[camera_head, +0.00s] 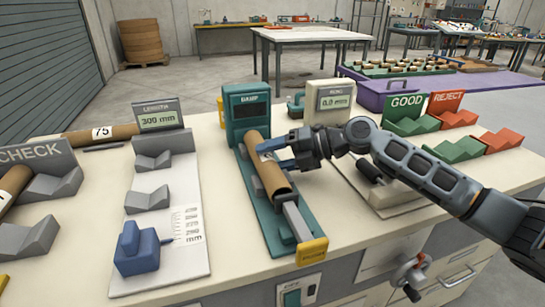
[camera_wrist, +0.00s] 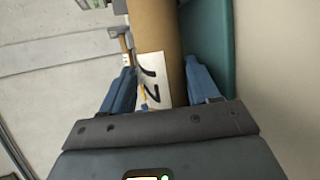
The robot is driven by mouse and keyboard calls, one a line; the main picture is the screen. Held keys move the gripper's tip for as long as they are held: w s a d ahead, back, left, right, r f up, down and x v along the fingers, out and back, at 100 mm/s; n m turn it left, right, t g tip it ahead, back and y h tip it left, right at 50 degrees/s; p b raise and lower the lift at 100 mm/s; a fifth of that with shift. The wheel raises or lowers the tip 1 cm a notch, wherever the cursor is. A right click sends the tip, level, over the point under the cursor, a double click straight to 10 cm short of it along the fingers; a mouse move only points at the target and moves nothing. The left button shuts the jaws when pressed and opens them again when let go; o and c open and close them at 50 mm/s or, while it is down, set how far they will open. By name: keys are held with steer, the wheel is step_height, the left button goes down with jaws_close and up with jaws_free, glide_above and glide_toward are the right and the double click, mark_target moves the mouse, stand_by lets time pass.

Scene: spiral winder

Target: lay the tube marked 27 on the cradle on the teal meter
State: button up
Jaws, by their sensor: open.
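The cardboard tube (camera_head: 273,184) lies lengthwise along the teal meter (camera_head: 247,110), between its upright display box and its yellow front end. In the wrist view the tube (camera_wrist: 156,25) carries a white label whose sideways digits appear to read 27. My gripper (camera_head: 277,154) is at the tube's upper part, and in the wrist view its blue fingers (camera_wrist: 163,88) stand open on either side of the tube. Finger contact cannot be told. The cradle under the tube is mostly hidden; a grey block (camera_head: 297,222) shows at its near end.
Left stand the length gauge (camera_head: 158,120), a tube marked 75 (camera_head: 98,136) and the CHECK stand (camera_head: 40,160). Right are another meter (camera_head: 330,103), my arm crossing before it, and GOOD (camera_head: 405,112) and REJECT (camera_head: 445,105) stands. Bare bench (camera_head: 222,262) shows left of the teal meter.

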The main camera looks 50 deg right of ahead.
steer(key=b+v, duration=0.1)
steer(key=v, duration=0.6)
steer(key=shift+d+f, duration=0.1)
steer(key=shift+f, duration=0.05)
steer(key=shift+s+d+r, duration=0.1)
steer(key=shift+s+r, duration=0.15)
steer(key=shift+s, duration=0.05)
